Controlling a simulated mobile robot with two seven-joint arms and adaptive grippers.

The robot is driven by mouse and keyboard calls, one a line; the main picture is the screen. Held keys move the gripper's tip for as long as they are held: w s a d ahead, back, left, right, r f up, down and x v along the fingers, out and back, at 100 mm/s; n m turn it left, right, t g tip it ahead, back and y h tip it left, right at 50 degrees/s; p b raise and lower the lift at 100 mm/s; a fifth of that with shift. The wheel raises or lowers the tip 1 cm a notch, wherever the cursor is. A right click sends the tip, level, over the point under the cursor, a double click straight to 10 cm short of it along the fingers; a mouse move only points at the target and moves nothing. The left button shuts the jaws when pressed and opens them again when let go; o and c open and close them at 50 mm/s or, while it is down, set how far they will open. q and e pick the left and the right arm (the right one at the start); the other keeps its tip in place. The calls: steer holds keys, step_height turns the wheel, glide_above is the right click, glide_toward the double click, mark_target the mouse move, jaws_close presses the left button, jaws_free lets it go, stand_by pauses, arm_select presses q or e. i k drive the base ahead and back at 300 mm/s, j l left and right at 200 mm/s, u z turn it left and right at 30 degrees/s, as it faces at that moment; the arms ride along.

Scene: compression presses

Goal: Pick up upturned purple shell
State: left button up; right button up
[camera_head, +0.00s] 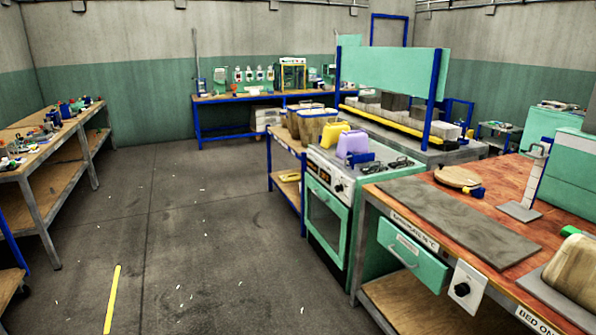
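A small purple object (353,143), which looks like the purple shell, sits on top of the green oven-like machine (327,215) near the middle of the view. It is too small to tell for sure whether it is upturned. A yellow shell-like object (333,131) stands just behind and left of it. A dark blue item (361,159) lies in front of its base. Neither of my grippers shows in this view.
A wooden-topped bench (490,222) with a grey plate (452,219) and a round wooden board (458,177) stands at the right. Several tan bins (319,127) stand behind the machine. A cluttered workbench (42,146) lines the left. The floor (185,235) between is open.

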mark_target(356, 142)
steer(key=i+u, duration=0.2)
steer(key=i, duration=1.55)
